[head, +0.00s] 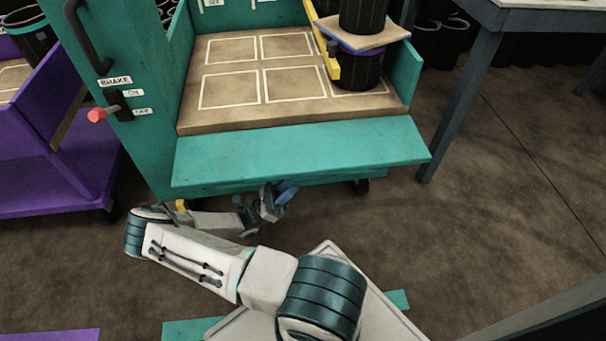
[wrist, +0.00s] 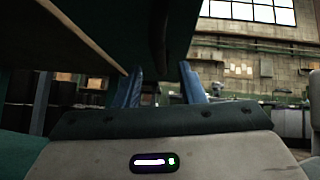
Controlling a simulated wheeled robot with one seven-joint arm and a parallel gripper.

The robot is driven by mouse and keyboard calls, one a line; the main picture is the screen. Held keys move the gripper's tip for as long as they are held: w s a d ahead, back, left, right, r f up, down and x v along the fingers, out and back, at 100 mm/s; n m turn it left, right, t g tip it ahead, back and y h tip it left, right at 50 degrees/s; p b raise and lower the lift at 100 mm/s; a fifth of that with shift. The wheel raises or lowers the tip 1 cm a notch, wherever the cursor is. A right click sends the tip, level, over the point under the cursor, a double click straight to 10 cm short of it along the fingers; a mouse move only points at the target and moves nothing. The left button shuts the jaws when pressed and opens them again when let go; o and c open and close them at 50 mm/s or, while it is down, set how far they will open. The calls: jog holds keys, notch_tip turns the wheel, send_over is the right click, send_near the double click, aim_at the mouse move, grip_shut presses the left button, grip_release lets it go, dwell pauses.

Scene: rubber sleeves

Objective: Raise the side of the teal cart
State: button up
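The teal cart (head: 145,150) stands ahead of me. Its front side panel (head: 300,155) is folded down and slopes outward from the deck's front edge. My gripper (head: 282,192) is low, just under the panel's lower edge, and partly hidden by it in the head view. In the wrist view my gripper (wrist: 162,88) shows two blue fingers standing apart, with a dark surface, likely the panel's underside (wrist: 110,28), close above them. I cannot tell whether they touch it.
Black cylinders (head: 357,72) and a small board (head: 362,38) are on the deck at right. A purple cart (head: 60,180) stands left, a table (head: 470,75) right. Floor at right is clear.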

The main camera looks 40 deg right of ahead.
aim_at(303, 174)
jog(key=x, duration=0.5)
jog(key=shift+d+r+b, duration=0.2)
jog(key=shift+b, duration=0.2)
grip_shut()
